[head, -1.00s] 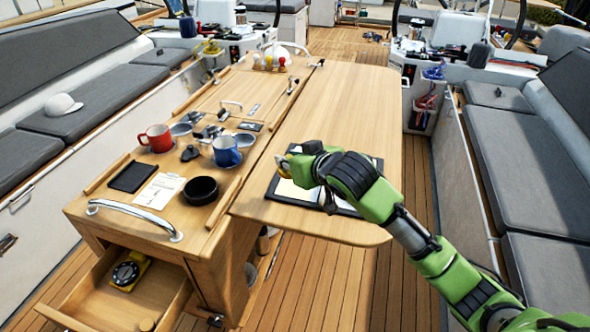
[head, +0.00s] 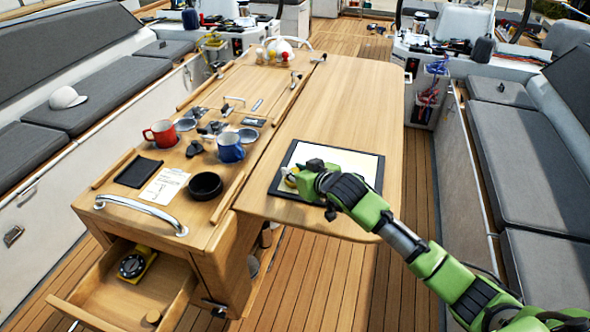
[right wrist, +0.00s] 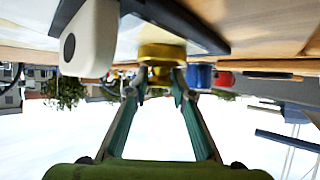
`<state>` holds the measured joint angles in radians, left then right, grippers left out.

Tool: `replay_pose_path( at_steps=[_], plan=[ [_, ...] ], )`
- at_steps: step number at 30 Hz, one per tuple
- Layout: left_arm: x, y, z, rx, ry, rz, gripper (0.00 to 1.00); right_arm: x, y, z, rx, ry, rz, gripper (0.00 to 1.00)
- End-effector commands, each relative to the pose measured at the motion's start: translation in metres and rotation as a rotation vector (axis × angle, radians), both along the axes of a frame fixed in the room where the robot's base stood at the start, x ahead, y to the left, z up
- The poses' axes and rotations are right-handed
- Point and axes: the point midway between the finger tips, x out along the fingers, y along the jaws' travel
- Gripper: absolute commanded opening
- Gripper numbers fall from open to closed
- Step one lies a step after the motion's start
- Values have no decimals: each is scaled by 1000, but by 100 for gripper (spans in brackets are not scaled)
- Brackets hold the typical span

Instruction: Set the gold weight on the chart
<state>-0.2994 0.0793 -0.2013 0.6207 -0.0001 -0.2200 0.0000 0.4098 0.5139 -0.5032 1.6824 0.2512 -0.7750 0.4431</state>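The chart (head: 357,165) is a pale sheet in a dark frame, flat on the right table leaf. My right gripper (head: 290,177) is over the chart's left part. In the right wrist view, which is upside down, its fingers (right wrist: 161,82) are closed about the narrow knob of the gold weight (right wrist: 162,53). The weight's wide disc faces the chart; I cannot tell whether it touches. In the head view only a bit of gold shows at the fingertips, and my wrist hides part of the chart. My left gripper is not in view.
A white piece with a dark spot (right wrist: 90,40) is close to the weight. Left of the chart are a blue mug (head: 230,152), a red mug (head: 160,134) and a black bowl (head: 205,186). An open drawer (head: 127,296) is below. The far table leaf (head: 345,95) is clear.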

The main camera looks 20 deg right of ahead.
Motion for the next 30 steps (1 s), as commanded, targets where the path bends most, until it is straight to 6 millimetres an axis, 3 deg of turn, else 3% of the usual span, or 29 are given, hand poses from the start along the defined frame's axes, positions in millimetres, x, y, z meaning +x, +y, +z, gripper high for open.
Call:
replay_pose_path(
  at_steps=[14,20,30],
  plan=[
    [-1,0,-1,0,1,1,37,-4,-1,1,0,1,0,37],
    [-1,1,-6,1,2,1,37,-26,-5,12,-1,0,2,37],
    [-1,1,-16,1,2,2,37,-81,-16,43,-2,-1,1,37]
  ],
)
